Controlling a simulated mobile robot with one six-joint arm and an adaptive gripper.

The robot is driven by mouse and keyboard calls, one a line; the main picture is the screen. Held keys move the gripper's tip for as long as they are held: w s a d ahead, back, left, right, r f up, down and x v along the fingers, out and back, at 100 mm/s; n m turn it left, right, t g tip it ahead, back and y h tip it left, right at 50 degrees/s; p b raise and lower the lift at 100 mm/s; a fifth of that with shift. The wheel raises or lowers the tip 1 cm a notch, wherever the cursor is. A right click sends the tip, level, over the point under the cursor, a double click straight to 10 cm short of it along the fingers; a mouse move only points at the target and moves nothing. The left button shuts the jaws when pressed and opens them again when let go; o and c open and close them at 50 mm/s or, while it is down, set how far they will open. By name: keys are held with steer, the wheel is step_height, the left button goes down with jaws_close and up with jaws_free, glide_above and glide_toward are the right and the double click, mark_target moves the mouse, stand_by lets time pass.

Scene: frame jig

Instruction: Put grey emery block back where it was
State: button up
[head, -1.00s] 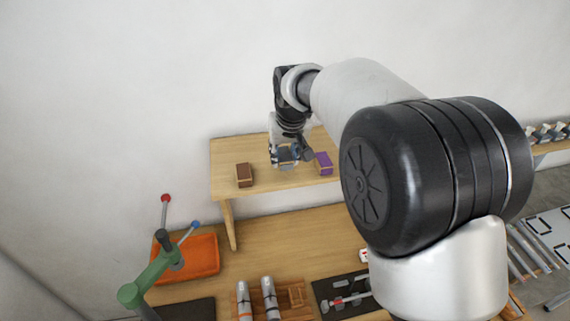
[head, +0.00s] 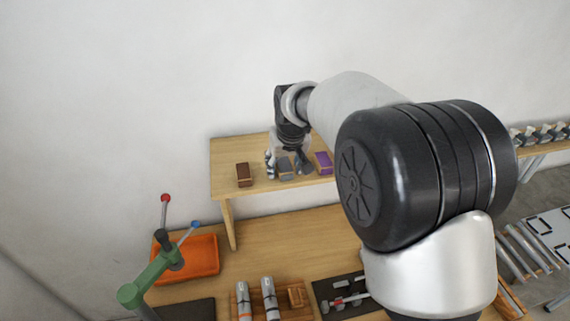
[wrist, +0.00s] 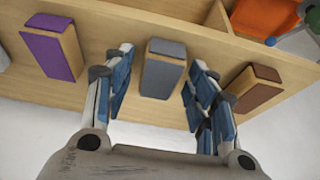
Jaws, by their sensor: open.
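The grey emery block (wrist: 163,70) stands on the raised wooden shelf (wrist: 130,20), between the purple block and the brown block. In the wrist view my gripper (wrist: 158,85) is open, with one blue-padded finger on each side of the grey block and a visible gap to both. In the head view the grey block (head: 285,170) shows below my gripper (head: 284,165), partly hidden by the fingers. A purple block (head: 323,161) stands to its right and a brown block (head: 244,174) to its left on the shelf.
Below the shelf is a wooden bench (head: 290,235) with an orange tray (head: 190,258) and a green jointed stand (head: 150,280) at left. Several tools lie at the front. The wall (head: 150,80) is close behind the shelf.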

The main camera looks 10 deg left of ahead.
steer(key=shift+r, duration=0.3)
steer(key=v, duration=1.2)
steer(key=s+d+r+m, duration=0.1)
steer(key=s+d+r, duration=0.2)
steer(key=s+d, duration=0.35)
steer(key=s+d+m+h, duration=0.1)
steer(key=s+d+m, duration=0.1)
steer(key=s+d, duration=0.7)
steer(key=s+d+f+m, duration=0.1)
steer(key=s+d+f, duration=0.2)
steer(key=s+d, duration=0.2)
steer(key=s+d+f+m+h, duration=0.1)
steer(key=s+d+f, duration=0.3)
steer(key=s, duration=0.6)
steer(key=shift+d+f, duration=0.15)
steer(key=shift+d, duration=0.85)
